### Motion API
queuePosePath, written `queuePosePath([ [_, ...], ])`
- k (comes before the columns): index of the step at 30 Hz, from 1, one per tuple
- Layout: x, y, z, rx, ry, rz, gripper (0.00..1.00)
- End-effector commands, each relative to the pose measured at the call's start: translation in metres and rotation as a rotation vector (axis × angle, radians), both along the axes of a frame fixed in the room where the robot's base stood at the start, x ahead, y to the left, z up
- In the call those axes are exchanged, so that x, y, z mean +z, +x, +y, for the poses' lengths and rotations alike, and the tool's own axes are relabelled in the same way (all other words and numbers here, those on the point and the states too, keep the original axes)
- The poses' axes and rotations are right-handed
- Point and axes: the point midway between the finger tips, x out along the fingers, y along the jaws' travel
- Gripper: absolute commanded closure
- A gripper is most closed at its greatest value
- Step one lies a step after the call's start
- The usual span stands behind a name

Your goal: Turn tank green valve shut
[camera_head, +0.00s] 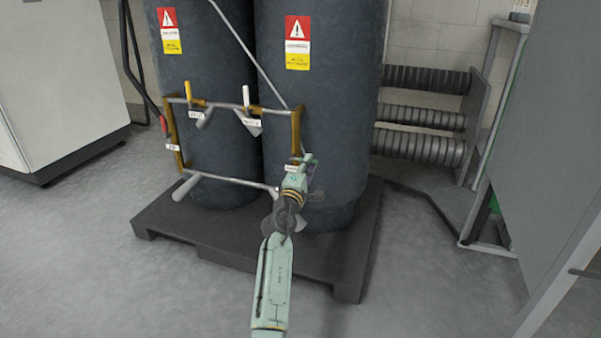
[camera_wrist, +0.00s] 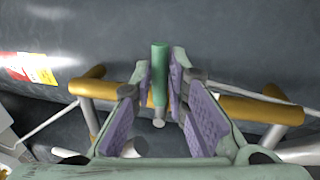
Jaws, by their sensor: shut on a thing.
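The green valve handle (camera_wrist: 160,75) stands between the two purple-padded fingers of my gripper (camera_wrist: 162,95) in the wrist view. The fingers are closed around it near their tips. The handle sits at the brass pipe (camera_wrist: 245,104) in front of a dark tank. In the head view my gripper (camera_head: 304,167) is at the lower right corner of the pipe frame, in front of the right tank (camera_head: 320,110). There the arm and gripper mostly hide the green valve.
A yellow-handled valve (camera_head: 195,102), a white-handled valve (camera_head: 247,98) and a red-handled valve (camera_head: 163,122) are on the same pipe frame. The tanks stand on a dark pallet (camera_head: 346,270). Ribbed pipes (camera_head: 420,148) are behind on the right. A grey cabinet (camera_head: 550,150) stands far right.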

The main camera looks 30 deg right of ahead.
Motion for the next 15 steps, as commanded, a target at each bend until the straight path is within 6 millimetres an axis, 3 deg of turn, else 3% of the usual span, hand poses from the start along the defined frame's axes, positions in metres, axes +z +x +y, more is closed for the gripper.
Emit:
queuePosePath([
  [15,-0.0015,0.0009,-0.0070,0.002,0.020,-0.025,1.00],
])
